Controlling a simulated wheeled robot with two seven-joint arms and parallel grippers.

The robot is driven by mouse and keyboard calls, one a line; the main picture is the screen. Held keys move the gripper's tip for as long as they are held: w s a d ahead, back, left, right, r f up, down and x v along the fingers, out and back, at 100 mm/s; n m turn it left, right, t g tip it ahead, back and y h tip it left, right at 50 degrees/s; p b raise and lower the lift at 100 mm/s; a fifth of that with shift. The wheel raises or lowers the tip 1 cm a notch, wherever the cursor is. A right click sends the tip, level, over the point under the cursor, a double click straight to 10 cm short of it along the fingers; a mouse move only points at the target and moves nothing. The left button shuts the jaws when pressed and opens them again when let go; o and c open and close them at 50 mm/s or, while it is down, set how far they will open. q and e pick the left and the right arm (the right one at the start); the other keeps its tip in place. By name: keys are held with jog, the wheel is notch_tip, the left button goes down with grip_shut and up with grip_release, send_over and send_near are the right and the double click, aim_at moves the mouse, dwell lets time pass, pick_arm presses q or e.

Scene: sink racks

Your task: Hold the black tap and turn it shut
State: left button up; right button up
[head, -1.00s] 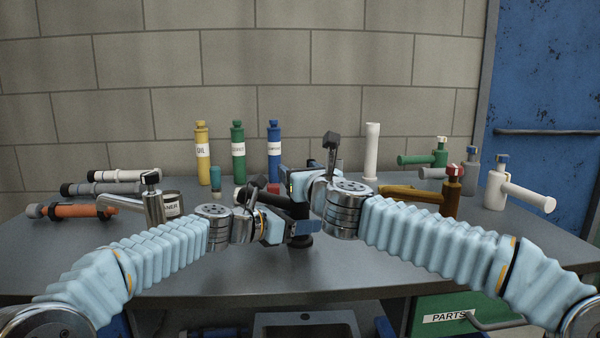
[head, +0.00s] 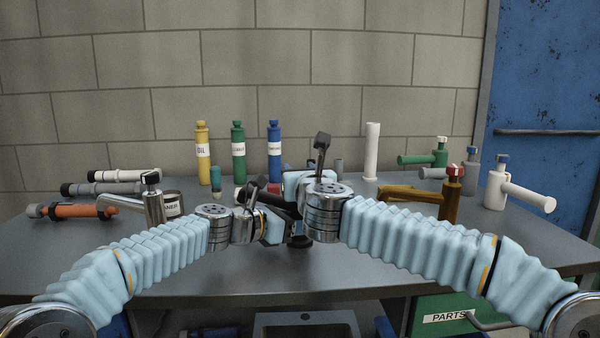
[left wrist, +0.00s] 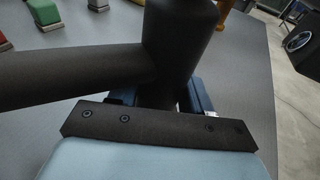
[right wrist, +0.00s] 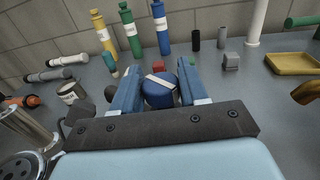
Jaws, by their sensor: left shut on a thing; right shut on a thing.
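The black tap (left wrist: 182,45) stands upright in the middle of the bench, with its spout pointing left in the left wrist view. In the head view my grippers hide most of it, and its round base (head: 300,241) shows below them. My left gripper (left wrist: 165,98) is shut on the lower part of the tap's body. The tap's blue round knob (right wrist: 160,92) has a white bar across its top. My right gripper (right wrist: 160,80) is shut on this knob, one blue finger on each side.
Yellow (head: 202,155), green (head: 238,155) and blue (head: 274,155) bottles stand behind. A steel tap (head: 153,205) is at left and a brown tap (head: 451,195) at right. A white post (head: 371,150) stands behind. The bench front is clear.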

jog(key=shift+m+h, duration=1.1)
jog(key=shift+h, duration=0.6)
jog(key=shift+m+h, duration=1.1)
jog(key=shift+h, duration=0.6)
jog(key=shift+d, duration=0.1)
jog(key=o, duration=0.9)
jog(key=shift+o, duration=0.2)
jog(key=v, duration=1.2)
jog(key=shift+a+r, duration=0.2)
jog(key=shift+a, duration=0.05)
